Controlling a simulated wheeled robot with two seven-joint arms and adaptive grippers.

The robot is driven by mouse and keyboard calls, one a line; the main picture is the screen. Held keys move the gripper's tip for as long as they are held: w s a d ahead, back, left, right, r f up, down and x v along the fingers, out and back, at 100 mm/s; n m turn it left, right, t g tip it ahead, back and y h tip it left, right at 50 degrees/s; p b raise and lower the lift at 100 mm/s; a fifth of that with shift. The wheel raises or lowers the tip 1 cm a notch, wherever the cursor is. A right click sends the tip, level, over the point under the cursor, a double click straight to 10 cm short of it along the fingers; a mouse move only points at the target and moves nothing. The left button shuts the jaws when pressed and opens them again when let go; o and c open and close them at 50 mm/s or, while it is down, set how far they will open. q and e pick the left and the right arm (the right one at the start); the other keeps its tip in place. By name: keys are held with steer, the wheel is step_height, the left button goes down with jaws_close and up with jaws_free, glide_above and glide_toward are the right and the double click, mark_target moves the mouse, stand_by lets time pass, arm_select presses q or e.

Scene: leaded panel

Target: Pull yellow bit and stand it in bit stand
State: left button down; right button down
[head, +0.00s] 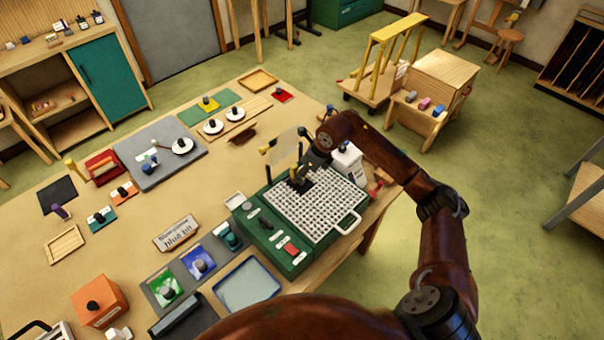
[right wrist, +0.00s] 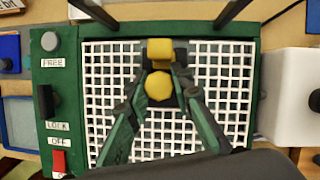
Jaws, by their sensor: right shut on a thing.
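The yellow bit (right wrist: 159,86) shows in the right wrist view as a rounded yellow head over the white grid of a green machine (right wrist: 68,60). A yellow block (right wrist: 160,50) sits just above it in the picture. My right gripper (right wrist: 162,74) is shut on the yellow bit, its green-edged fingers on both sides. In the head view my right gripper (head: 300,183) is over the far left part of the grid, and the bit is largely hidden. I cannot pick out the bit stand with certainty. My left gripper is not in view.
The green machine has a FREE/LOCK knob (right wrist: 45,102) and a red switch (right wrist: 59,161) on its panel. A white container (head: 346,160) stands close beyond the grid.

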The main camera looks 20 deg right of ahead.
steer(key=shift+r, duration=0.1)
steer(key=shift+r+p, duration=0.35)
steer(key=shift+r, duration=0.45)
steer(key=c, duration=2.3)
jaws_free()
jaws_close()
steer(key=shift+a+f, duration=0.1)
